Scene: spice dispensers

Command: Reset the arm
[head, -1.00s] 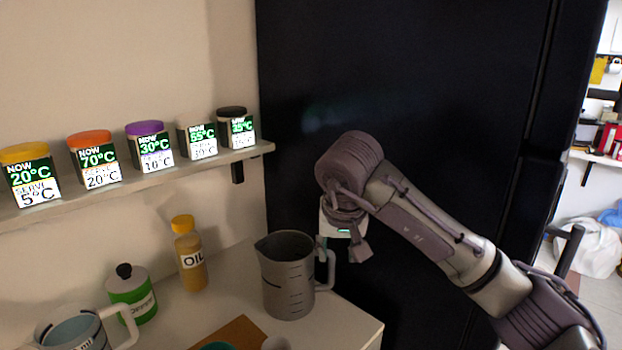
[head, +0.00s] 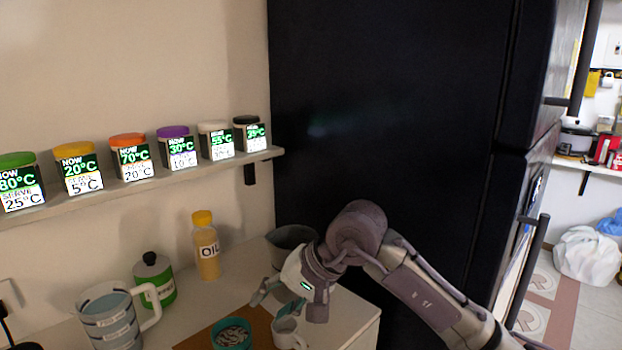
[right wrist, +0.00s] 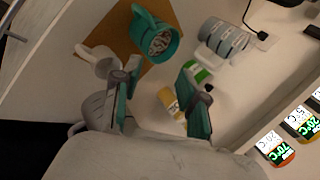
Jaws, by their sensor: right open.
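My right gripper (head: 280,294) is open and empty above the right part of the counter (head: 345,325). In the right wrist view its two teal-lined fingers (right wrist: 160,95) stand apart with nothing between them. In the head view the gripper and arm partly cover the grey measuring jug (head: 288,240). A white cup (head: 287,332) stands just below the fingers. My left gripper is in neither view.
A shelf (head: 140,188) holds several labelled dispensers, such as the green-lidded one (head: 20,185). On the counter are an oil bottle (head: 206,248), a green canister (head: 155,280), a striped pitcher (head: 108,318) and a teal mug (head: 231,334) on a brown board. A dark fridge (head: 390,120) stands right.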

